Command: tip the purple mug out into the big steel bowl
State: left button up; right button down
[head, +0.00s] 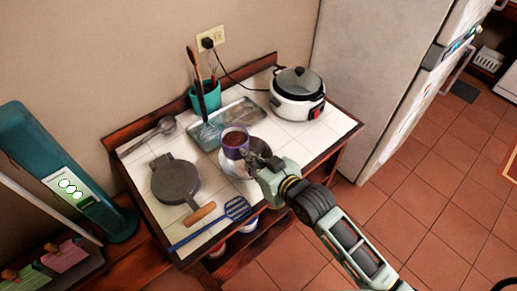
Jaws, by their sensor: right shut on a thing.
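The purple mug (235,152) is upright, with dark reddish-brown contents showing inside its rim. My right gripper (251,160) is shut on the mug from its right side. The big steel bowl (231,169) is on the white tiled counter, just below and behind the mug in the picture. The mug and my gripper hide much of the bowl, so I cannot tell the gap between mug and bowl. My left gripper is not in view.
A steel tray (262,109) lies behind the mug, with a teal utensil pot (207,97) at its left. A white cooker (298,96) stands back right. A grey waffle iron (175,180) and a blue slotted turner (237,208) lie left and in front.

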jog(key=shift+s+a+f+m+y, duration=0.15)
jog(key=shift+a+f+m+y, duration=0.15)
jog(key=shift+m+y, duration=0.4)
jog(key=shift+f+m+g+b, duration=0.3)
jog(key=shift+f+m+b, duration=0.05)
jog(key=shift+m+b, duration=0.2)
jog(key=shift+r+p, duration=0.25)
jog(key=shift+p, duration=0.05)
jog(key=shift+a, duration=0.1)
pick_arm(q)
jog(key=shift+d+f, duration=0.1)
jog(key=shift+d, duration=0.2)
pick_arm(e)
jog(key=shift+s, duration=0.1)
jog(key=shift+f+m+y, duration=0.1)
jog(key=shift+m+y, duration=0.15)
jog(key=shift+y, duration=0.15)
